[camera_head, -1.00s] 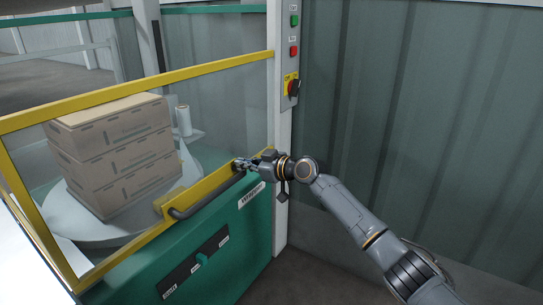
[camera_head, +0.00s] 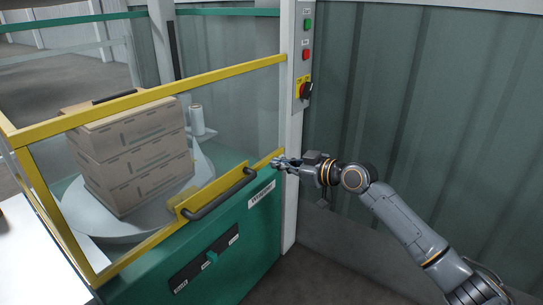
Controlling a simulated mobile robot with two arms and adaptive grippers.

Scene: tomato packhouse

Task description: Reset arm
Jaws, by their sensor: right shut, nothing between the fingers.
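My right gripper (camera_head: 284,163) is shut and empty. It points left, close to the right end of the gate's yellow lower rail and in front of the white post (camera_head: 293,130). The dark handle (camera_head: 220,196) on the gate is to the left of the gripper, clear of its fingers. My right arm reaches in from the lower right. My left gripper is not in view.
The green gate (camera_head: 225,250) with a yellow-framed clear panel stands at the left. Behind it, stacked cartons (camera_head: 135,160) rest on a round turntable (camera_head: 95,222). The post carries a green button (camera_head: 307,24), a red button (camera_head: 306,55) and a rotary switch (camera_head: 306,90). A corrugated wall (camera_head: 430,110) closes the right side.

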